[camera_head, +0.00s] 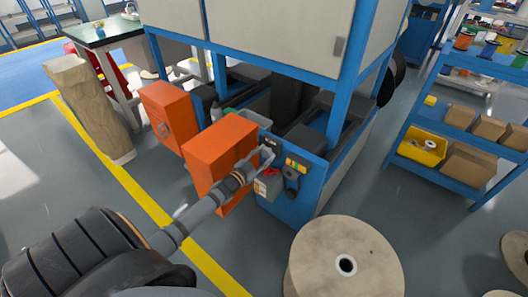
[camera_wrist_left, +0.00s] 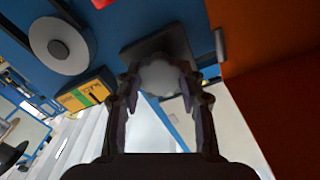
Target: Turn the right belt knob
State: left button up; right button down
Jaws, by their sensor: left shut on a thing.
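My left gripper (camera_head: 265,158) reaches to the control panel on the front end of the blue machine (camera_head: 296,204). In the left wrist view its two fingers (camera_wrist_left: 160,90) stand on either side of a pale round knob (camera_wrist_left: 160,73) and are shut on it. The knob sits on a dark square base (camera_wrist_left: 157,44) on the blue panel. In the head view the gripper hides this knob. I cannot tell from the views whether it is the right belt knob. My right gripper is not in view.
A large round grey dial (camera_wrist_left: 62,45) and a yellow-green box (camera_wrist_left: 86,93) are close to the fingers. Orange cabinets (camera_head: 222,150) stand beside my left forearm. A wooden cable reel (camera_head: 345,264) lies in front of the machine. Open floor (camera_head: 420,225) is at the right.

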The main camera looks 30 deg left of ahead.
pick_arm(q)
jog(key=shift+m+p, duration=0.6)
jog(key=shift+m, duration=0.9)
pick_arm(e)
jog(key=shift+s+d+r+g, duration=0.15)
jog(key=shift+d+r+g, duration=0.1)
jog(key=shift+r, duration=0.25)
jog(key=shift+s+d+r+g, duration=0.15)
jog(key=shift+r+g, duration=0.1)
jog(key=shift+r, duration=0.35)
pick_arm(q)
jog(key=o, duration=1.2)
